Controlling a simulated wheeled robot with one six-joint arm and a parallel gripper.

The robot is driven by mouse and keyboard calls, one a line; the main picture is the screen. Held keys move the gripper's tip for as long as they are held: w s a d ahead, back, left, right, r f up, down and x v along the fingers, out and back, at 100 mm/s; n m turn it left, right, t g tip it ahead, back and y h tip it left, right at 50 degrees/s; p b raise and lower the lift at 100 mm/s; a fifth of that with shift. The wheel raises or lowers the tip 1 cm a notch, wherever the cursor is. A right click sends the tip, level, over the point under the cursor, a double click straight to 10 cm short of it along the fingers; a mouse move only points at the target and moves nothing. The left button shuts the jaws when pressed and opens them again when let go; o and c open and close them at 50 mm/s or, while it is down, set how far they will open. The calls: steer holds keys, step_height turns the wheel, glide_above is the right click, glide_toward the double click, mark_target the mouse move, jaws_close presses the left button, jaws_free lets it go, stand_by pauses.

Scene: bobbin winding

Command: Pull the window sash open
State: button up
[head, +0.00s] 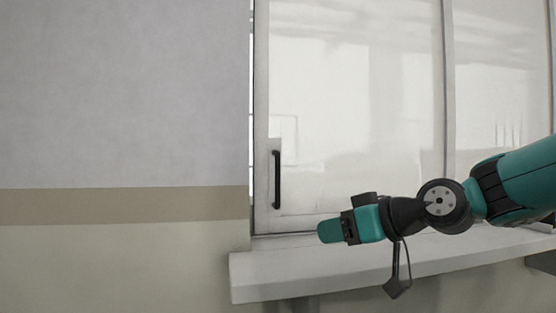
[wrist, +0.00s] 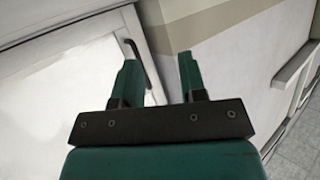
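The window sash (head: 350,100) is a pale glazed panel in a white frame. A thin strip shows along its left edge, and I cannot tell whether the sash stands slightly open. Its black vertical bar handle (head: 277,179) is on the left side of the frame. In the wrist view the handle (wrist: 135,52) lies beyond the left fingertip. My gripper (head: 325,231) is in front of the window, below and to the right of the handle, and apart from it. In the wrist view my gripper (wrist: 158,75) has its two green fingers spread with nothing between them.
A white sill (head: 300,272) juts out below the window, under my gripper. A grey wall with a tan band (head: 120,204) lies to the left. In the wrist view a ledge (wrist: 292,62) and tiled floor (wrist: 300,150) show at the right.

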steer(key=w+d+r+t+y+p, duration=0.2)
steer(key=w+r+t, duration=0.2)
steer(key=w+r, duration=0.45)
steer(key=p, duration=1)
glide_toward(279, 175)
steer(key=shift+n, duration=0.3)
steer(key=x, duration=1)
steer(key=shift+d, duration=0.1)
steer(key=shift+w+a, duration=0.25)
steer(key=shift+c, duration=0.2)
steer(key=shift+f, duration=0.1)
jaws_close()
